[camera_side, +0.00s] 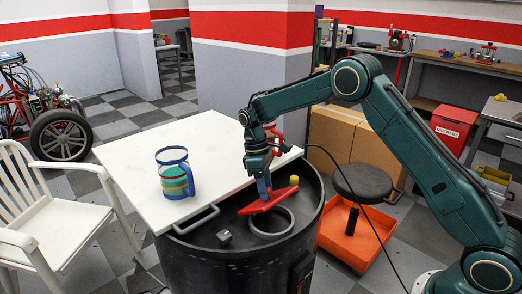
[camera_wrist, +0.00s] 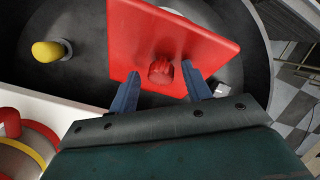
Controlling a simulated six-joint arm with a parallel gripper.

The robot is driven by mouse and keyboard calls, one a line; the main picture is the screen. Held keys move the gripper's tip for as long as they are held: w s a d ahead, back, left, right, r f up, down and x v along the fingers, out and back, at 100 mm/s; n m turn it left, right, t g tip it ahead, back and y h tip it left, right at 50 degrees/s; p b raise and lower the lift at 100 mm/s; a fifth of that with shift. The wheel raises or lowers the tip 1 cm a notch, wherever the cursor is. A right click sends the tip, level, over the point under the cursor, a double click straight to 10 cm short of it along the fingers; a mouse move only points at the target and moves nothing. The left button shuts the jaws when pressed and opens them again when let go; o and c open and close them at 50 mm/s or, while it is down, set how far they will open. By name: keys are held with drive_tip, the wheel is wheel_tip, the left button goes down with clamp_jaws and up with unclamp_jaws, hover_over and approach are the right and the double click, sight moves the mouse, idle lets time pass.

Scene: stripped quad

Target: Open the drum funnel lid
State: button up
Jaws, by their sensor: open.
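The black drum (camera_side: 225,265) has a round grey-rimmed funnel opening (camera_side: 270,222) in its top. The red lid (camera_side: 262,203) is at the far side of this opening and looks tilted up, leaving the opening partly uncovered in the side view. My gripper (camera_side: 265,192) is over the lid. Its blue fingers (camera_wrist: 162,88) are open, one on each side of the knob, with gaps visible. Whether the fingertips touch the lid is unclear.
A yellow knob (camera_side: 294,180) stands on the drum top beside the lid. A white tabletop (camera_side: 185,150) adjoins the drum, with a banded blue-rimmed mug (camera_side: 174,175) on it. A grey handle (camera_side: 197,220) and small grey fitting (camera_side: 225,237) are near the drum's left side.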

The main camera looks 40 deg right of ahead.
drive_tip(key=s+f, duration=0.2)
drive_tip(key=s, duration=0.1)
wheel_tip(320, 180, up, 12)
drive_tip(key=s+t, duration=0.2)
drive_tip(key=t, duration=0.1)
drive_tip(key=s+r+m+t, duration=0.2)
drive_tip(key=s+r+m, duration=0.1)
drive_tip(key=s+r, duration=0.7)
drive_tip(key=shift+s+r+t, duration=0.3)
drive_tip(key=shift+s+t, duration=0.1)
drive_tip(key=shift+s, duration=1.15)
idle(0.5)
drive_tip(key=shift+w, duration=0.1)
drive_tip(key=m+g, duration=0.2)
drive_tip(key=g, duration=0.1)
hover_over(273, 197)
drive_tip(key=s, duration=0.1)
wheel_tip(273, 197, down, 10)
drive_tip(key=shift+s+d+f, duration=0.1)
drive_tip(key=shift+s+f, duration=0.05)
drive_tip(key=shift+f, duration=0.05)
